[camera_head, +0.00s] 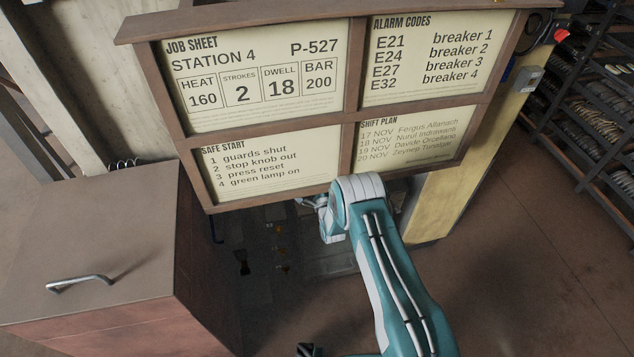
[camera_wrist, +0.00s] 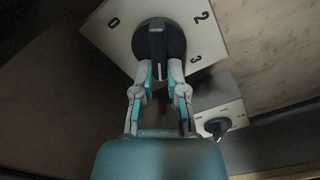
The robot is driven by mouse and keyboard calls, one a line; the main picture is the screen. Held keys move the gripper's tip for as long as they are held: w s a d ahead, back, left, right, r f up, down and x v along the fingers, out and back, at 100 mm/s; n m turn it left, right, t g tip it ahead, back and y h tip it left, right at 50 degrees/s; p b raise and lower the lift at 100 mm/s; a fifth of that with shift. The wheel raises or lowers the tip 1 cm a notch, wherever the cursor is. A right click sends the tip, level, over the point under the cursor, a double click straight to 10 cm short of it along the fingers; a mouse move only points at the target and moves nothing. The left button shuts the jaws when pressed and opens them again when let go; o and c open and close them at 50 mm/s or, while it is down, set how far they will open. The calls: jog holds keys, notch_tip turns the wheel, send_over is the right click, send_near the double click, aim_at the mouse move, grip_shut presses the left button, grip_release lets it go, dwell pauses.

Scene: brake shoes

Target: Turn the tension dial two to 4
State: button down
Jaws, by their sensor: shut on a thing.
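In the wrist view a black dial knob (camera_wrist: 158,42) sits on a pale square plate (camera_wrist: 120,40). The plate shows 0 at the left, 2 at the upper right and 3 at the right; its top is cut off. My gripper (camera_wrist: 160,72) is shut on this knob, one finger on each side of the grip. No label tells which dial it is. In the head view my arm and the boards hide the dial.
A second black knob (camera_wrist: 218,127) on a smaller pale plate stands at the lower right in the wrist view. In the head view a framed notice board (camera_head: 350,95) hangs above my wrist. A brown cabinet (camera_head: 90,240) stands left; shelving (camera_head: 600,110) stands right.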

jog(key=shift+s+d+f, duration=0.15)
jog(key=shift+d+f, duration=0.1)
jog(key=shift+f, duration=0.1)
jog(key=c, duration=0.7)
grip_release()
jog(key=shift+r, duration=0.1)
jog(key=shift+a, duration=0.1)
jog(key=v, duration=1.1)
jog(key=shift+s, duration=0.35)
